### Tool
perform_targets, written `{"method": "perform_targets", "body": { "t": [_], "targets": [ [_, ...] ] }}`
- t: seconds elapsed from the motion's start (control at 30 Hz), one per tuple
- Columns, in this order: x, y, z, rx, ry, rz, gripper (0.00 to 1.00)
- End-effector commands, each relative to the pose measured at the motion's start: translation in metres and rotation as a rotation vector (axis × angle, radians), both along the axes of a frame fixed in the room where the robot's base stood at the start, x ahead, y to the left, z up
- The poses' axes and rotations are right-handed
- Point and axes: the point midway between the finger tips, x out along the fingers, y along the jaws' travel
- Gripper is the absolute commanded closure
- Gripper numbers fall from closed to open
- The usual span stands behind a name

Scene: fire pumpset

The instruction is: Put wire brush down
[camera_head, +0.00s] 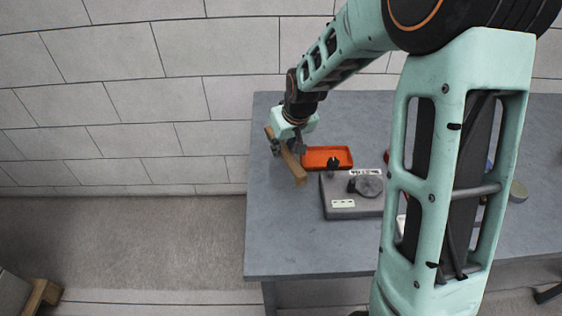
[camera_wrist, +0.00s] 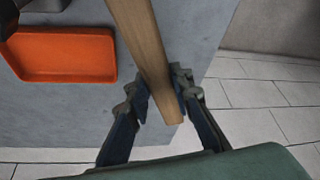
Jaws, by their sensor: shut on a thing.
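The wire brush (camera_head: 292,163) is a brown wooden bar, held by my gripper (camera_head: 288,148) over the far left part of the grey table (camera_head: 280,240). In the wrist view the brush (camera_wrist: 143,40) runs from the top edge down between the two fingers of my gripper (camera_wrist: 165,97). The fingers are shut on it near its end. Its bristles do not show clearly. I cannot tell whether the brush touches the tabletop.
An orange tray (camera_head: 327,152) lies just right of the brush and looks empty; it also shows in the wrist view (camera_wrist: 60,55). A grey device with a round dial (camera_head: 345,205) stands nearer. The table's front left is clear. My arm hides much of the right side.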

Motion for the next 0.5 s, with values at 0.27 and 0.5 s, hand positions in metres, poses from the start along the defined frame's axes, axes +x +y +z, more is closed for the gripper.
{"method": "perform_targets", "body": {
  "t": [0.27, 0.5],
  "targets": [
    [0.007, 0.005, -0.026, -0.001, 0.001, 0.002, 1.0],
    [0.008, 0.005, -0.042, 0.0, 0.0, 0.001, 1.0]
  ]
}}
